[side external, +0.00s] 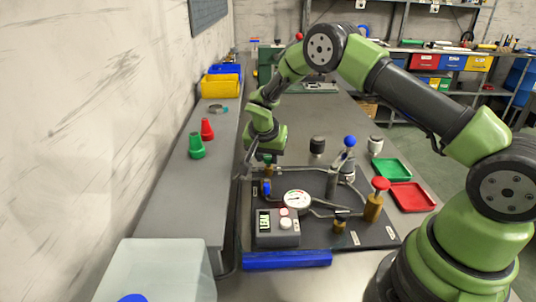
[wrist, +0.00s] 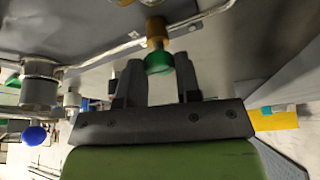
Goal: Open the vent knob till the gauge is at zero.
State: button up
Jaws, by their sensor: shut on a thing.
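My gripper (wrist: 160,65) has its two dark fingers around a green knob (wrist: 159,65) on a brass stem, at the end of a thin pipe. In the side external view my gripper (side external: 267,157) reaches down to the back left of the dark panel, and the fingers mostly hide the knob. The round white gauge (side external: 297,199) stands at the middle of the panel; its needle is too small to read. No label shows that tells whether the green knob is the vent knob.
The panel (side external: 365,236) also carries a red-topped brass valve (side external: 381,184), a blue-topped valve (side external: 350,142) and a grey box (side external: 270,236) with a display. Green (side external: 392,169) and red (side external: 412,196) trays lie at right. A blue bar (side external: 287,259) lies in front.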

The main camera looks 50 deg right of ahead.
jog(key=n+t+y, duration=0.1)
jog(key=n, duration=0.3)
jog(key=shift+s, duration=0.1)
jog(key=n+t+y, duration=0.1)
jog(key=n, duration=0.3)
jog(key=shift+d+n, duration=0.15)
jog(key=shift+n, duration=0.25)
jog(key=n+y, duration=0.1)
jog(key=n, duration=0.1)
jog(key=n+y, duration=0.1)
jog(key=n, duration=0.1)
jog(key=shift+d+t, duration=0.15)
jog(key=shift+t, duration=0.15)
jog(key=shift+n+y, duration=0.8)
jog(key=shift+n, duration=1.2)
jog(key=o, duration=0.9)
jog(key=shift+r, duration=0.1)
jog(key=v, duration=0.9)
jog(key=shift+r, duration=0.4)
